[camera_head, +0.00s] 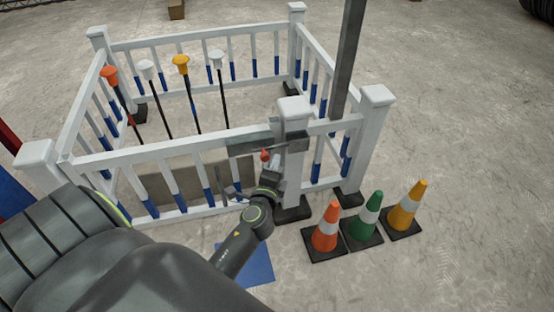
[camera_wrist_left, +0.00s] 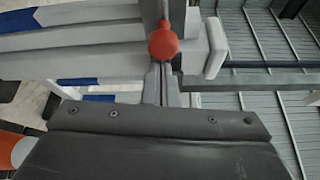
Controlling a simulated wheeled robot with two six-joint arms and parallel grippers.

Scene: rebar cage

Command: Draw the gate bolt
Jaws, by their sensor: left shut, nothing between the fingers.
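The gate bolt (camera_head: 250,146) is a dark grey assembly along the top rail of the white gate, beside the post. Its red ball knob (camera_head: 265,155) stands out on the near side. In the left wrist view the red knob (camera_wrist_left: 164,40) shows at top centre, beyond the dark gripper body. My left gripper (camera_head: 268,178) is shut and empty, just below the knob in the head view. Whether its tips touch the knob cannot be told. Part of the bolt is hidden behind the knob and arm. My right gripper is in neither view.
White fence rails (camera_head: 160,152) form a pen, with several poles with coloured tops inside. An orange cone (camera_head: 327,228), a green cone (camera_head: 368,215) and a yellow cone (camera_head: 408,206) stand right of the gate. A grey upright (camera_head: 347,60) rises behind the post. Floor farther right is clear.

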